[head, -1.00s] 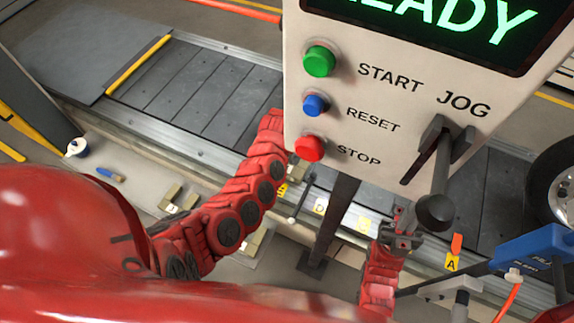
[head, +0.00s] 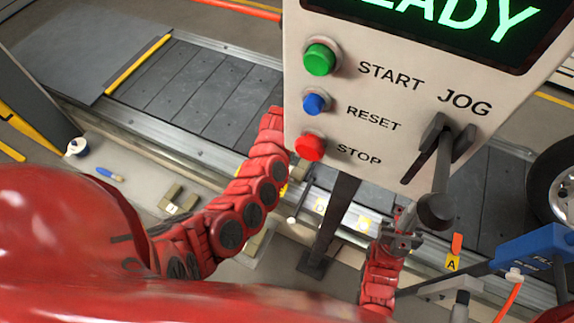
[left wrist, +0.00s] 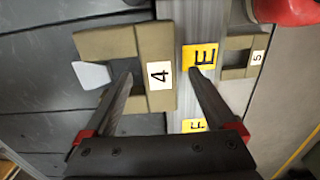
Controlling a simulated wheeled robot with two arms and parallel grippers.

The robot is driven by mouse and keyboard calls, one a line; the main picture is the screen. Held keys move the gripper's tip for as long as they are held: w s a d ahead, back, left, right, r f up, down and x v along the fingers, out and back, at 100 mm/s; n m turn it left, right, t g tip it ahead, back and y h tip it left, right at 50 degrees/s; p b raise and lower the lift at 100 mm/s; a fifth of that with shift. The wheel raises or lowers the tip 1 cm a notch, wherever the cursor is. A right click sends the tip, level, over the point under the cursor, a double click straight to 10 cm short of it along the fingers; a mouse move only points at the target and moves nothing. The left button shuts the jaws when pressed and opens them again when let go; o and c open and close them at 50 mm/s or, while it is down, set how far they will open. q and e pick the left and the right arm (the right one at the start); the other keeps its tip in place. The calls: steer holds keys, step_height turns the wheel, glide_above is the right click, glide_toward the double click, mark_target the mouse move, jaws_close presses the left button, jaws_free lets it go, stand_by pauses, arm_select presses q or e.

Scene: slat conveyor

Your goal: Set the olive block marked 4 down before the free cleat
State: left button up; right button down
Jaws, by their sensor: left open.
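The olive block marked 4 (left wrist: 155,42) is in the left wrist view, a U-shaped piece lying over the dark slats beside the metal rail. Its labelled wall is between the two fingers of my left gripper (left wrist: 161,76), which is open, with a finger on either side. A pale grey tab (left wrist: 91,75), possibly a cleat, stands at the block's open left side; I cannot tell whether they touch. In the head view my left gripper is hidden behind the control panel. My right gripper (head: 403,243) is below the jog lever; its jaws are too small to read.
The slat conveyor (head: 205,90) is bare at upper left.

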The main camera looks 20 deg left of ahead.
arm_select(q)
step_height(320, 180, up, 16)
steer(key=p, duration=0.3)
steer(key=shift+p, duration=0.3)
